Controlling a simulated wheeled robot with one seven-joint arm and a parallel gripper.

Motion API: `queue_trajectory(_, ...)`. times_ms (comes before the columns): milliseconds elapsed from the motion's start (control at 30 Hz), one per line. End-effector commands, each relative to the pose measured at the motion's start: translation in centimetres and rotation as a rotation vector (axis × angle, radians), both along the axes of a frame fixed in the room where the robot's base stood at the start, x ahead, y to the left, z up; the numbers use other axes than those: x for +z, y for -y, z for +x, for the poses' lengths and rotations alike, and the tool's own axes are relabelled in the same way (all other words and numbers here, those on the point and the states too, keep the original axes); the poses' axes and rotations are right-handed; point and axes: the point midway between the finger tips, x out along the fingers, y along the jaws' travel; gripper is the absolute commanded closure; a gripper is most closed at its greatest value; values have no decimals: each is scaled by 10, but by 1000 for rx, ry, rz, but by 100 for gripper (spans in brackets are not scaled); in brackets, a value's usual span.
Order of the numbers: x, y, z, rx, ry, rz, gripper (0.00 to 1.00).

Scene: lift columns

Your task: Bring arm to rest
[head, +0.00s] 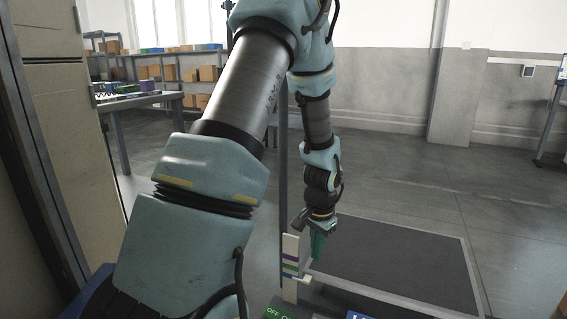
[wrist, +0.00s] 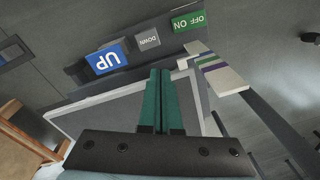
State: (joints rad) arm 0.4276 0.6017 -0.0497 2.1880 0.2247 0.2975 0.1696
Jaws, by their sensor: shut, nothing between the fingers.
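My arm reaches up and forward across the head view, then bends down. My gripper (head: 317,246) points downward beside a post with a striped panel, in front of the dark platform. In the wrist view my gripper (wrist: 165,75) shows two green fingers closed against each other, with nothing between them. A control strip lies beyond the fingertips, with a blue UP button (wrist: 107,58), a grey DOWN button (wrist: 148,40) and a green ON/OFF switch (wrist: 188,22). I see no contact between the fingertips and the strip, but the exact gap is hard to judge.
A grey-framed dark platform (head: 400,262) lies on the floor at right. A striped panel (head: 291,262) stands close to my gripper. A tall beige cabinet (head: 65,120) is at left. Shelves with boxes (head: 165,72) stand behind. Open floor lies at right.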

Motion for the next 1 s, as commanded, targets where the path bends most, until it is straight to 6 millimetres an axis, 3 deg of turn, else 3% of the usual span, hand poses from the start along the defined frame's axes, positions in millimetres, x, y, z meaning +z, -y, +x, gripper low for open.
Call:
queue_trajectory(33,23,-23,-2,86,14,-9,100)
queue_trajectory(200,77,-83,-26,345,34,-35,100)
queue_trajectory(433,116,-132,-62,590,51,-71,100)
queue_trajectory(633,136,-158,-94,761,62,-104,100)
queue_trajectory(1000,220,-156,-91,747,58,-101,100)
